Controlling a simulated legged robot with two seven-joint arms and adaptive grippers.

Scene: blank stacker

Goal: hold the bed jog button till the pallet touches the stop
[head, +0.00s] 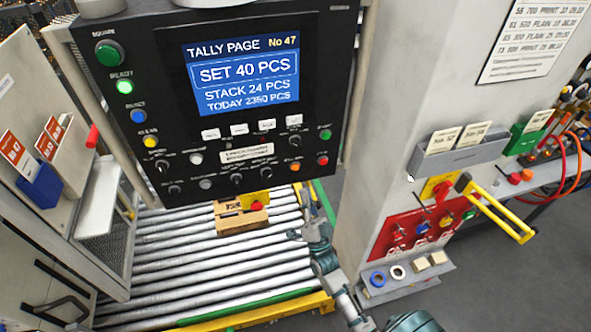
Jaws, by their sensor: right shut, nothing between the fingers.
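The control panel (210,110) hangs over the roller bed, with several coloured buttons, small knobs and a lit screen. I cannot read which button is the bed jog. The wooden pallet (230,222) sits on the roller bed (205,262), partly hidden behind the panel's lower edge and a yellow box with a red button (256,205). I cannot make out the stop or whether the pallet touches it. My right gripper (296,234) is shut and empty, below the panel's lower right corner and right of the pallet, apart from the panel buttons. My left gripper is out of view.
The screen (240,70) reads "SET 40 PCS" and "STACK 24 PCS". A grey column (385,110) stands close on the right, with a red lock board (410,228) and a yellow handle (500,212) sticking out. A grey cabinet (30,235) stands at left.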

